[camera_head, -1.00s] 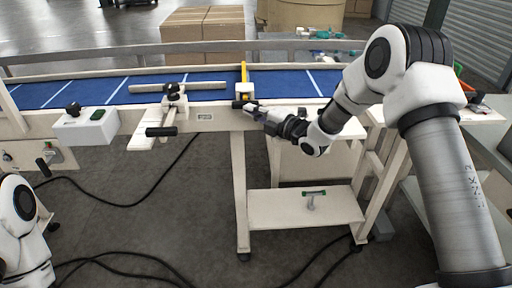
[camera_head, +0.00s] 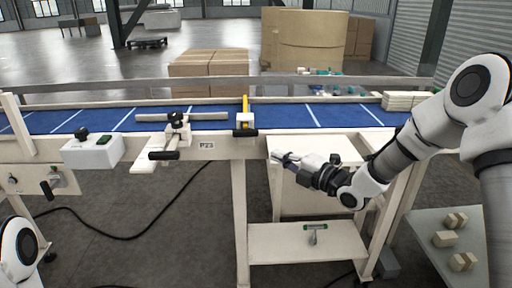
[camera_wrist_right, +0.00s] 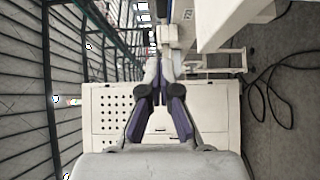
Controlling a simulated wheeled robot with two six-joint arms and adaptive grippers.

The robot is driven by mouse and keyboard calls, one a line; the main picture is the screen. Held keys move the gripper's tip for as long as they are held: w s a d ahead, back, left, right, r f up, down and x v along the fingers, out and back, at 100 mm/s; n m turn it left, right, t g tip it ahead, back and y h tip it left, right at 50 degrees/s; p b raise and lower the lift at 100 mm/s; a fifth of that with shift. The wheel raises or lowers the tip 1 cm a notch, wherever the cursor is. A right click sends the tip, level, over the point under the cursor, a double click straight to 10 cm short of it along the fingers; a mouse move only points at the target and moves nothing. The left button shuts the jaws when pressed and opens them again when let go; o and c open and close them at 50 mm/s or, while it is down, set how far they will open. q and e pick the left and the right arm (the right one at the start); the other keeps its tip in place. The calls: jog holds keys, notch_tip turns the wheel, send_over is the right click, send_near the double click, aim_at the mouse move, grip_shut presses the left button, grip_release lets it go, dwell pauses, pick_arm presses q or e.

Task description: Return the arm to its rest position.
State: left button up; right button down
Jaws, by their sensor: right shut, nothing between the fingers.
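My right arm reaches in from the right in the head view. Its gripper (camera_head: 280,157) is shut and empty, in front of the conveyor's near side and above the right part of the white stand. It is apart from the yellow upright lever (camera_head: 245,108) with the black base on the conveyor's near rail. In the right wrist view the gripper fingers (camera_wrist_right: 157,62) come together, with nothing between them. Part of my left arm (camera_head: 20,250) shows at the lower left edge; its gripper is out of view.
The conveyor's blue belt (camera_head: 340,116) runs across the view. A black-handled clamp (camera_head: 174,135) and a white box (camera_head: 92,150) sit on its near side. A lower shelf (camera_head: 270,243) holds a green-handled tool (camera_head: 314,233). Small blocks (camera_head: 445,239) lie on a grey surface at right.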

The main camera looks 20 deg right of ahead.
jog(key=s+a+f+g, duration=0.2)
jog(key=f, duration=0.6)
jog(key=s+a+f+g, duration=0.2)
jog(key=f, duration=0.6)
jog(key=s+a+f+m+g+h, duration=0.1)
jog(key=s+f+m+g+h, duration=0.15)
jog(key=s+f, duration=0.55)
jog(key=s+a+f+m+g+h, duration=0.1)
jog(key=s+a+f+m+g, duration=0.1)
jog(key=s+f+m, duration=0.5)
jog(key=s+d+f+m+g+h, duration=0.2)
jog(key=s+f+m+g, duration=0.1)
jog(key=s+m, duration=0.4)
jog(key=s+d+f+m+g+h, duration=0.3)
jog(key=s+m, duration=0.4)
jog(key=s, duration=0.6)
notch_tip(320, 180, down, 3)
jog(key=shift+s+d+r+m+g, duration=0.15)
jog(key=shift+d+m+g, duration=0.2)
jog(key=shift+g, duration=0.3)
